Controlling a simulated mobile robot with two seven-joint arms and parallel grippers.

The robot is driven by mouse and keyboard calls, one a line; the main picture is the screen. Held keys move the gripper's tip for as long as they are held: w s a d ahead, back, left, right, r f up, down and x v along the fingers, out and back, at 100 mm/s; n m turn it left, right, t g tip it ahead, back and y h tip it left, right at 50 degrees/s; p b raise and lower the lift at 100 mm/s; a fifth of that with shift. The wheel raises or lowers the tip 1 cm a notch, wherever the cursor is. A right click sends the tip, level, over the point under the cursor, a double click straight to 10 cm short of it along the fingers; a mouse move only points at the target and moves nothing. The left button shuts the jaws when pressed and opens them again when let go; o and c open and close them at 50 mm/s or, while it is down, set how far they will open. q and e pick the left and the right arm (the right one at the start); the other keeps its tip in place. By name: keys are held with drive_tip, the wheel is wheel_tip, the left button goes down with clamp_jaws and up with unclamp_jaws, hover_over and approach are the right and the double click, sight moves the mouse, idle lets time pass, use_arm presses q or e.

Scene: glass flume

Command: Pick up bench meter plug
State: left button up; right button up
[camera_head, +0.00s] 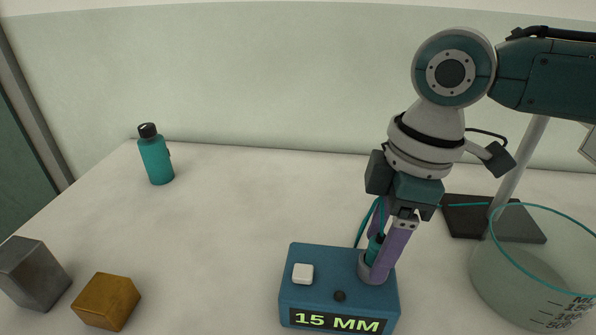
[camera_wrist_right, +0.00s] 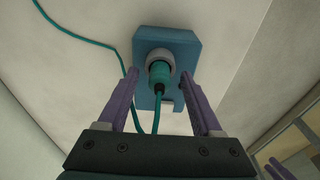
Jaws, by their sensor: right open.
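The teal bench meter plug (camera_head: 374,248) stands in a grey round socket (camera_head: 364,266) on top of the blue bench meter (camera_head: 340,275), whose display reads 15 MM. It also shows in the right wrist view (camera_wrist_right: 160,72), with its teal cord running off behind. My right gripper (camera_head: 378,268) points down at the plug. Its purple fingers are open, one on either side of the plug in the wrist view, with gaps between. The near finger partly hides the plug in the head view.
A white button (camera_head: 303,273) and a black knob (camera_head: 340,296) sit on the meter. A glass beaker (camera_head: 530,275) and a dark stand base (camera_head: 520,223) are at right. A teal bottle (camera_head: 155,157), grey block (camera_head: 34,272) and amber block (camera_head: 106,301) are at left. The middle-left table is clear.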

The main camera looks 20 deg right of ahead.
clamp_jaws()
idle(0.4)
